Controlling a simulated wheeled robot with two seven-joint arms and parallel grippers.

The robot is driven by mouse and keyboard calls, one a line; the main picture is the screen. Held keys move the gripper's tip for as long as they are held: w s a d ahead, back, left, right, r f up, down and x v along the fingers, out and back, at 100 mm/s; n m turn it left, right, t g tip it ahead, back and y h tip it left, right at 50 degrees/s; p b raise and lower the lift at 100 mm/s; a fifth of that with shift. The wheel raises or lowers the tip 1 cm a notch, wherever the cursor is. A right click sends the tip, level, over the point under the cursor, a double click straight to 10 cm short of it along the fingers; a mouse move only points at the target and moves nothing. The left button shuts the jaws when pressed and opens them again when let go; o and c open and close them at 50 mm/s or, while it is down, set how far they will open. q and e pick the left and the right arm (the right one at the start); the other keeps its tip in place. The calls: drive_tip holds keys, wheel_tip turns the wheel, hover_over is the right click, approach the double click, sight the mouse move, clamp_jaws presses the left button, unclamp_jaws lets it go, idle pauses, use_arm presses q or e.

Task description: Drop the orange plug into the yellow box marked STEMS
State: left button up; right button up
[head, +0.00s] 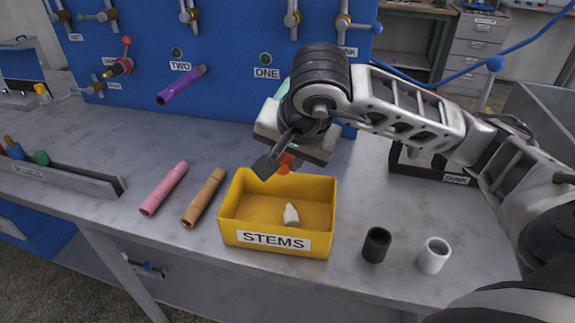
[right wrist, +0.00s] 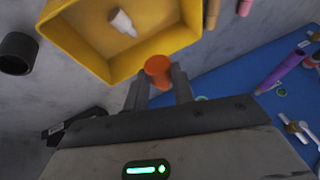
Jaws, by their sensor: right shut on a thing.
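The yellow box marked STEMS (head: 232,222) stands on the grey bench, open at the top, with a white plug (head: 291,215) lying inside. My right gripper (head: 277,163) is above the box's back edge. It is shut on the orange plug (head: 285,161), which is partly hidden by the fingers in the head view. In the right wrist view the orange plug (right wrist: 158,68) sits between the fingertips, overlapping the rim of the yellow box (right wrist: 80,52); the white plug (right wrist: 122,21) shows inside the box. My left gripper is not in view.
A pink tube (head: 164,188) and a tan tube (head: 203,197) lie left of the box. A black cylinder (head: 376,245) and a white cylinder (head: 433,255) stand to its right. A blue panel (head: 225,70) with valves rises behind. A black box (head: 410,167) stands at the back right.

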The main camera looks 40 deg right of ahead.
drive_tip(key=shift+f, duration=0.45)
wheel_tip(320, 180, down, 4)
drive_tip(key=b, duration=0.3)
drive_tip(key=shift+f+b, duration=0.4)
drive_tip(key=shift+f, duration=0.05)
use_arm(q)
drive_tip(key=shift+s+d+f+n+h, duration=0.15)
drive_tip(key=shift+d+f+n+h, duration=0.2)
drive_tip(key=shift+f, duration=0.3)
use_arm(e)
drive_tip(key=o, duration=1)
drive_tip(key=shift+o, duration=0.2)
